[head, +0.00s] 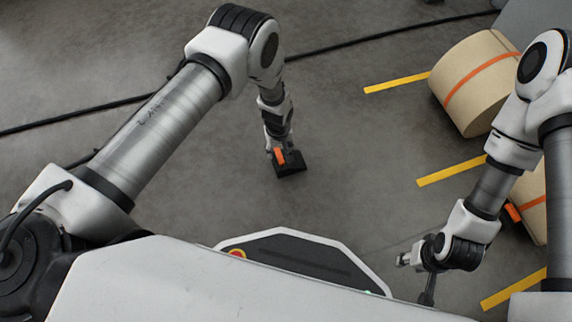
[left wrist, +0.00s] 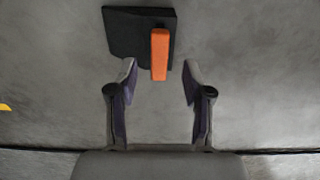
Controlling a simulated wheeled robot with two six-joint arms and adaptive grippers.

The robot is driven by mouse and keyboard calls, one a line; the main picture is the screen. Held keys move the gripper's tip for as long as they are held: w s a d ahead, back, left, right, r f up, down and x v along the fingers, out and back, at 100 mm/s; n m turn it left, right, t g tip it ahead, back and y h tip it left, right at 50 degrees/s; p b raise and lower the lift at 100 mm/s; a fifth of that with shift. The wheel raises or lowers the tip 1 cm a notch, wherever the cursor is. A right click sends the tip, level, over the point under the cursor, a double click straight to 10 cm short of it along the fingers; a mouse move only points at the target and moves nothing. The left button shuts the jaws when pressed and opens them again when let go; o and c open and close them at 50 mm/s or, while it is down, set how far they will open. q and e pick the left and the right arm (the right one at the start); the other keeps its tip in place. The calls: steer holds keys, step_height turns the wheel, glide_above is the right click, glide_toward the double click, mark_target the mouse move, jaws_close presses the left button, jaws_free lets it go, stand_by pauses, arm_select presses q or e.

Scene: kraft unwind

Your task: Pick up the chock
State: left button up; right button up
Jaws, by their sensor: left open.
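The chock (head: 291,169) is a dark block with an orange handle, lying on the grey floor in the middle of the head view. In the left wrist view the chock (left wrist: 128,32) is at the top, its orange handle pointing down between the fingertips. My left gripper (head: 278,146) is right at the chock in the head view and hides part of it. In the left wrist view my left gripper (left wrist: 160,75) is open, one fingertip on each side of the handle with gaps between. My right gripper (head: 427,298) is far to the right, partly hidden, its jaw state unclear.
A kraft roll (head: 474,84) with an orange band lies at the upper right. Another roll (head: 533,212) is partly behind my right arm. Yellow floor stripes (head: 451,171) run beside them. A black cable (head: 350,43) crosses the floor behind. The floor around the chock is clear.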

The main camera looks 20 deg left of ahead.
mark_target(279, 155)
arm_select(q)
step_height(279, 155, down, 5)
steer(key=b, duration=0.2)
steer(key=shift+w+r+b, duration=0.1)
steer(key=shift+b, duration=0.3)
steer(key=shift+r, duration=0.1)
jaws_close()
